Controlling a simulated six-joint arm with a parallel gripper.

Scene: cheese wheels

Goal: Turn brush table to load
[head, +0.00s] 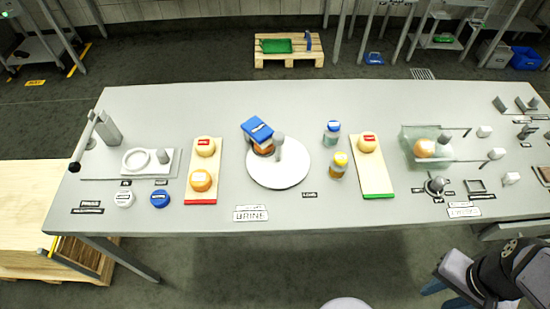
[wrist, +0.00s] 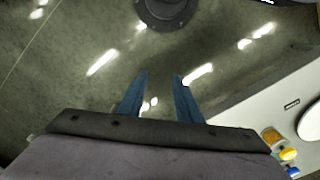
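The brush table is a white round disc (head: 278,181) in the middle of the bench, with a grey upright knob (head: 279,143) on it. A blue block (head: 257,130), likely the brush, sits over an orange cheese wheel (head: 263,149) at the disc's upper left. A small label (head: 309,195), too small to read surely, lies at its lower right. The disc's edge also shows in the wrist view (wrist: 310,122). My gripper (head: 443,293) is off the bench's front edge at lower right, far from the disc. In the wrist view its blue fingers (wrist: 160,85) are apart and empty over the floor.
A red-ended board (head: 202,172) with two cheeses stands left of the disc. A blue-capped jar (head: 332,132), a yellow-capped jar (head: 339,165) and a green-ended board (head: 379,188) stand right. A glass tank (head: 408,147) is farther right. The bench front before the disc is mostly clear.

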